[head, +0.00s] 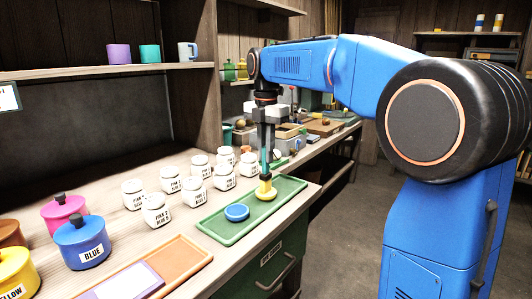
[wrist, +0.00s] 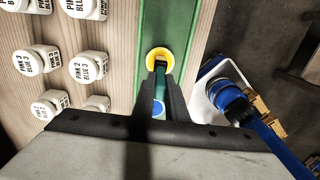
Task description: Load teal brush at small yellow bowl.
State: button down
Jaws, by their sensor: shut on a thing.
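My gripper (head: 266,148) points down over the green tray and is shut on the teal brush (head: 264,162), which hangs upright between its fingers. The small yellow bowl (head: 266,193) stands on the tray directly below. The brush's lower end is at the bowl; I cannot tell how deep it reaches. In the wrist view, the yellow bowl (wrist: 150,58) shows as a ring just beyond the fingertips (wrist: 162,86), with the dark teal brush (wrist: 161,69) overlapping its opening.
A blue dish (head: 236,212) shares the green tray (head: 222,230). Several white labelled jars (head: 155,209) stand to the left. A blue pot (head: 82,243), a pink pot (head: 64,213) and an orange tray (head: 190,255) are nearer. A shelf (head: 100,70) with cups hangs above left.

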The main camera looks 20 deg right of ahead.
dwell(0.6)
jog(key=shift+r, duration=3.5)
